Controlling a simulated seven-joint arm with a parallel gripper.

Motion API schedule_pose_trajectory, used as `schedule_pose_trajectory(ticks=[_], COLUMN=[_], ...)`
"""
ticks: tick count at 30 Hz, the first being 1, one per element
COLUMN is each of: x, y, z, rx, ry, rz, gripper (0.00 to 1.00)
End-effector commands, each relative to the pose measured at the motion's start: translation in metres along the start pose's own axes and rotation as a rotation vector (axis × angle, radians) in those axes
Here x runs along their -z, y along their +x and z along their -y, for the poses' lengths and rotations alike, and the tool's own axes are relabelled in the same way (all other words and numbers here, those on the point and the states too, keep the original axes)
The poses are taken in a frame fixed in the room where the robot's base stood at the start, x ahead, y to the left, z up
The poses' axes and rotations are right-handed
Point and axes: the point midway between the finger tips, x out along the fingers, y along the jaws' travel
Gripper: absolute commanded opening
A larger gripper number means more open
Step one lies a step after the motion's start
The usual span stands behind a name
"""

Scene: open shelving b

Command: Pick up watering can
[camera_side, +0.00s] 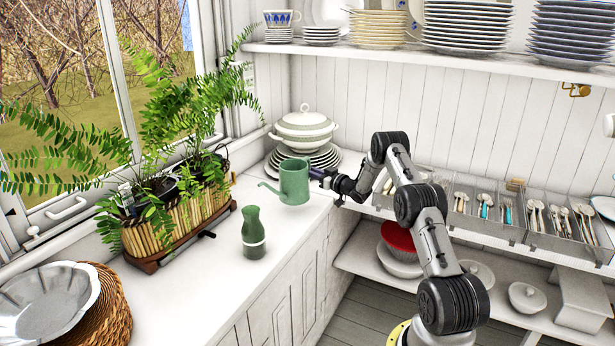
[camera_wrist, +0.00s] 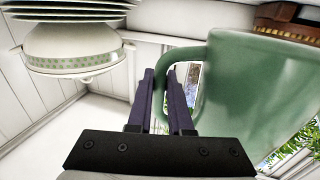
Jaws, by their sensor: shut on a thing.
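The green watering can (camera_side: 295,184) is at the back of the white counter, with its spout pointing left. Its base looks at or just above the counter; I cannot tell which. My gripper (camera_side: 322,175) is at its right side. In the wrist view the can's green body (camera_wrist: 250,95) fills the right, and its curved handle runs to the left. The dark fingers of my gripper (camera_wrist: 164,88) are shut on the handle.
A lidded white tureen (camera_side: 304,130) on stacked plates stands behind the can. A green bottle (camera_side: 253,233) stands in front of it. A fern planter (camera_side: 180,215) is to the left. A shelf of plates (camera_side: 400,50) is above. Counter between bottle and basket (camera_side: 105,310) is clear.

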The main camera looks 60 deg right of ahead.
Motion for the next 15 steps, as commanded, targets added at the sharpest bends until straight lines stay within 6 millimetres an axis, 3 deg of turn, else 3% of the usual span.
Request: schedule_pose_trajectory(ticks=[9, 15], x=[0.036, 0.046], y=[-0.023, -0.043], z=[0.012, 0.023], rx=[-0.002, -0.002], ry=[-0.001, 0.001], rz=[-0.007, -0.005], gripper=[0.0, 0.0])
